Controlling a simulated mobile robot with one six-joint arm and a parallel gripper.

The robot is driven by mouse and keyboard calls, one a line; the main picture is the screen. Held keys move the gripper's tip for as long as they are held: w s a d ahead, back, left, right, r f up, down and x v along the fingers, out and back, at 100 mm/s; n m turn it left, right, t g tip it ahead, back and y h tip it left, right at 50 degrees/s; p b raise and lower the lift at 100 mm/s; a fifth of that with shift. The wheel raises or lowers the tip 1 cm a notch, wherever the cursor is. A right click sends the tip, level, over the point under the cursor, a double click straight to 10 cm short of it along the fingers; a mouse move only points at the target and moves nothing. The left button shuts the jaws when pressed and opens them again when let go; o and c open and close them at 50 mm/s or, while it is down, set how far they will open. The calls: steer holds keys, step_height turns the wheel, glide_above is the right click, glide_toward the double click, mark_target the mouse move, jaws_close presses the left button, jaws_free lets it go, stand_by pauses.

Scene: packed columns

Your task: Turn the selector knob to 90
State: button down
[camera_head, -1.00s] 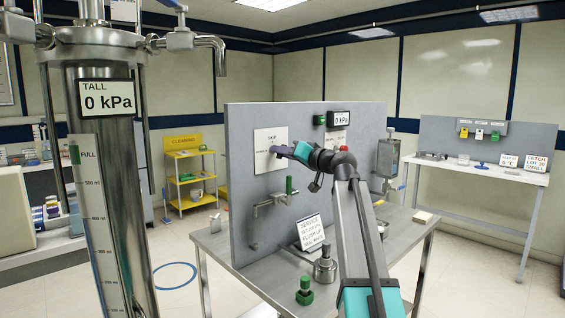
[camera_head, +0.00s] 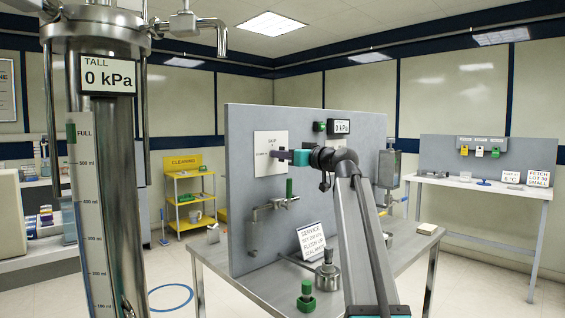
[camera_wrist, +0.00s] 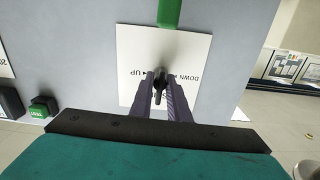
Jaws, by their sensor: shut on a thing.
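The selector knob (camera_wrist: 159,84) is small and dark and stands on a white label plate (camera_wrist: 135,50) with the words UP and DOWN, upside down in the wrist view. My gripper (camera_wrist: 160,74) is shut on the knob, with one purple-grey finger on each side. In the head view my gripper (camera_head: 276,155) reaches the white plate (camera_head: 268,140) on the upright grey panel, and the knob is hidden there. No 90 mark or knob angle can be read.
A green-handled valve (camera_head: 289,188) is on the panel below the plate. A kPa display (camera_head: 341,127) is at the panel's top. A tall metal column (camera_head: 105,180) stands close on the left.

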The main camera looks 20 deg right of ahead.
steer(key=shift+f+n, duration=0.1)
steer(key=shift+n, duration=0.2)
steer(key=c, duration=1.9)
jaws_free()
steer(key=shift+s, duration=0.1)
steer(key=v, duration=1.3)
steer(key=shift+s+d, duration=0.15)
steer(key=shift+s, duration=0.15)
